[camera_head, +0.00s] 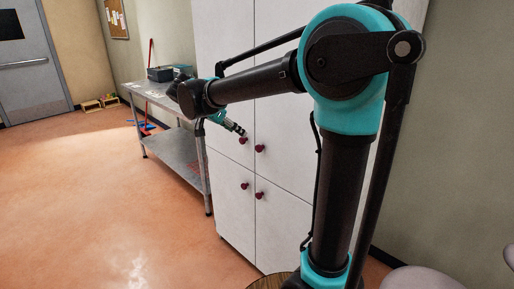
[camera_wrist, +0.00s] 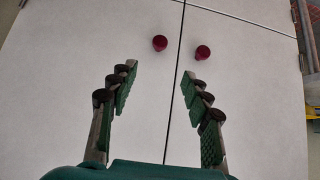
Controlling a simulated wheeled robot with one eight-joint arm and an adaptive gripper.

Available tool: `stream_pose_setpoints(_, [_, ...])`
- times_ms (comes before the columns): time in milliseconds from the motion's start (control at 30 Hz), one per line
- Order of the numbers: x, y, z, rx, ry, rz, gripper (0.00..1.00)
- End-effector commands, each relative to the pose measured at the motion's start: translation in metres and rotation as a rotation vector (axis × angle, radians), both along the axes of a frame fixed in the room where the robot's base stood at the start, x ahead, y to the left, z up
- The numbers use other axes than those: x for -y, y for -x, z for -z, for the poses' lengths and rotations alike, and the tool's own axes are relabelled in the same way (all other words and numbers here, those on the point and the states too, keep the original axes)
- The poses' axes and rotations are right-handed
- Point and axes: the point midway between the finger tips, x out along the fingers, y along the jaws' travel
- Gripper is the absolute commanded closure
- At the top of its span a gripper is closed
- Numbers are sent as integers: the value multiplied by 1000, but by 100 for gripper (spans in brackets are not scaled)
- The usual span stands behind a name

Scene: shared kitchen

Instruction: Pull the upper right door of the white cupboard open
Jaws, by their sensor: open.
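The white cupboard (camera_head: 224,40) stands in the middle of the head view, with two upper and two lower doors, all shut. The upper right door (camera_head: 285,125) has a dark red knob (camera_head: 260,148) near its lower inner corner; my arm hides part of this door. The wrist view appears upside down, so this knob (camera_wrist: 160,43) is the left one there. The upper left door's knob (camera_head: 243,140) is beside it (camera_wrist: 203,52). My gripper (camera_head: 240,130) is open and empty before the cupboard, close to the upper knobs. In the wrist view, its fingertips (camera_wrist: 159,72) point toward the knobs, with no contact visible.
Two lower knobs (camera_head: 244,185) sit below. A metal table (camera_head: 172,150) with a grey bin (camera_head: 160,74) stands left of the cupboard. The orange floor (camera_head: 110,210) in front is clear. A rounded pale object (camera_head: 425,279) is at the bottom right.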

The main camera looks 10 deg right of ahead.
Motion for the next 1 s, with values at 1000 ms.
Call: stream_pose_setpoints(1000, [91, -66, 113, -3, -2, -1, 52])
